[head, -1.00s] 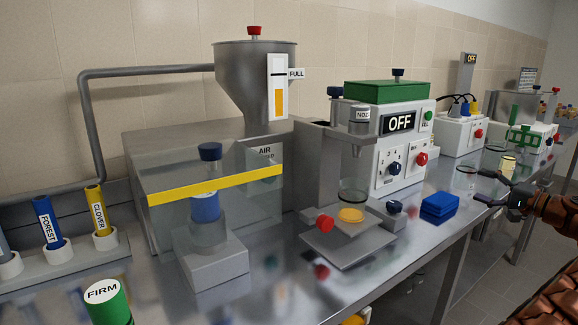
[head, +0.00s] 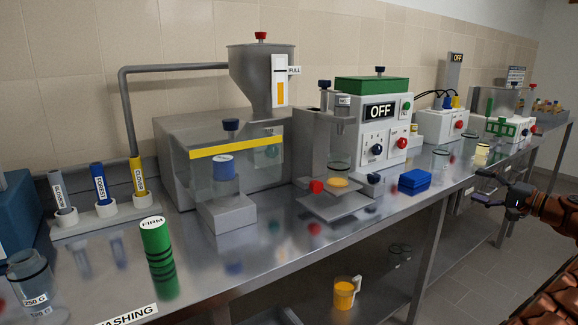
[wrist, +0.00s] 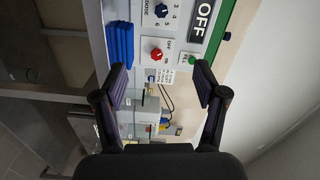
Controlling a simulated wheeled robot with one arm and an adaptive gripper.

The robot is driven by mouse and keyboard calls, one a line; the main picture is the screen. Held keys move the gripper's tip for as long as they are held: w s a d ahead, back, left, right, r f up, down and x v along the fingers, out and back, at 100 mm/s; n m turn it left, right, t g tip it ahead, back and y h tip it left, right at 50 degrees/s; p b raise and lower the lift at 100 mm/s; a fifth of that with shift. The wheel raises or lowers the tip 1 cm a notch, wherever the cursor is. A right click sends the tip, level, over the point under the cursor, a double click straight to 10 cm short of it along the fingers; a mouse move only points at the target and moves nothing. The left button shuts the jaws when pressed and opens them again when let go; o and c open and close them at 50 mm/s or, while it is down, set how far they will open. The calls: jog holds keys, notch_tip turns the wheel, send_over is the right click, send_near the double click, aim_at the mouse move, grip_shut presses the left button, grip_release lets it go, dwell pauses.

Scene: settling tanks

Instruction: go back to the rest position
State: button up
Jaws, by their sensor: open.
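My gripper (head: 497,190) is open and empty. In the head view it is at the right, in front of the bench's front edge, over the aisle floor. In the wrist view its two fingers (wrist: 161,88) stand wide apart with nothing between them. Beyond them, that view shows the blue stack (wrist: 120,45) and the white machine's front (wrist: 172,30) with its OFF display, turned sideways. My gripper touches nothing that I can see.
The steel bench (head: 270,255) runs along the wall. On it stand a green FIRM cylinder (head: 155,243), a clear-walled box with a yellow stripe (head: 236,148), the OFF machine (head: 385,140) and a blue stack (head: 414,182). A yellow mug (head: 344,294) is on the lower shelf. The aisle floor is open.

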jog(key=a+r+n+g+y, duration=0.1)
jog(key=a+n+g+y, duration=0.35)
jog(key=a, duration=2.15)
jog(key=s+a+f+n+g+h, duration=0.15)
jog(key=s+a+g, duration=0.25)
jog(key=s+a, duration=0.4)
jog(key=s+a+f+g+h, duration=0.25)
jog(key=s+a+g, duration=0.2)
jog(key=a, duration=0.55)
jog(key=s+a+f+n+g+h, duration=0.15)
jog(key=s+f, duration=0.25)
jog(key=s, duration=0.4)
jog(key=s+a+f+n+g+h, duration=0.15)
jog(key=s+f, duration=0.25)
jog(key=s, duration=0.5)
jog(key=s+d+f+g+h, duration=0.1)
jog(key=s+d+f+h, duration=0.25)
jog(key=s, duration=0.65)
jog(key=s+d+f+g+h, duration=0.1)
jog(key=s+d+f+h, duration=0.3)
jog(key=s, duration=0.5)
notch_tip(320, 180, up, 22)
jog(key=s+t+p, duration=0.1)
jog(key=p, duration=2)
jog(key=shift+s+d+n, duration=0.4)
jog(key=shift+d, duration=0.05)
jog(key=shift+f, duration=0.1)
